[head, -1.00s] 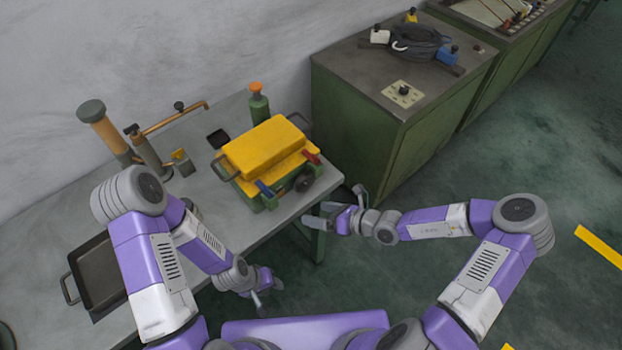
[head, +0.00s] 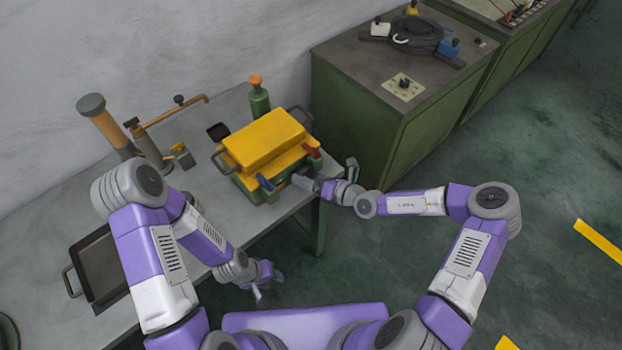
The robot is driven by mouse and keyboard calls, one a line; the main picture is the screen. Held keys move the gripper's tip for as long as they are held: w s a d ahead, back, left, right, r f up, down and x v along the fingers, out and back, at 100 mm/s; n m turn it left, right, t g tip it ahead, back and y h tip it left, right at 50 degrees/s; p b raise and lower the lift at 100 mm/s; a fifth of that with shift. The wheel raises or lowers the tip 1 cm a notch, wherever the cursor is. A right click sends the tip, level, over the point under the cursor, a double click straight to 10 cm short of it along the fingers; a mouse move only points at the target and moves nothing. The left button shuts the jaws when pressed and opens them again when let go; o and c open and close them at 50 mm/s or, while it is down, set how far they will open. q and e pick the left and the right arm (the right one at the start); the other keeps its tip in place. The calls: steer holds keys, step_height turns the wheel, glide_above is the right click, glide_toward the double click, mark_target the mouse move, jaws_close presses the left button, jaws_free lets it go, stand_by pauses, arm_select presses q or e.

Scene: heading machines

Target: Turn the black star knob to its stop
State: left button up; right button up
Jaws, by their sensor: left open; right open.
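The yellow and green machine (head: 268,143) stands on the grey bench. The black star knob on its front right, seen a second ago, is now mostly or wholly hidden behind my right gripper. My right gripper (head: 328,173) is open, with one finger in front of the machine's lower right front, where the knob sits. I cannot tell whether that finger touches the knob. My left gripper (head: 267,284) is open and empty, low in front of the bench edge, away from the machine.
A blue handle (head: 266,184) and a red handle (head: 312,151) flank the machine's front. A black tray (head: 103,268) lies at the left of the bench (head: 215,193). A green cabinet (head: 350,121) stands at the right.

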steer(key=c, duration=1)
steer(key=shift+m+y, duration=0.3)
steer(key=shift+m, duration=0.1)
steer(key=shift+c, duration=0.2)
steer(key=shift+m+y+b, duration=0.3)
steer(key=shift+m+b, duration=0.05)
steer(key=shift+m, duration=0.25)
steer(key=o, duration=1)
steer(key=shift+d, duration=0.1)
steer(key=shift+o, duration=0.2)
steer(key=shift+f, duration=0.1)
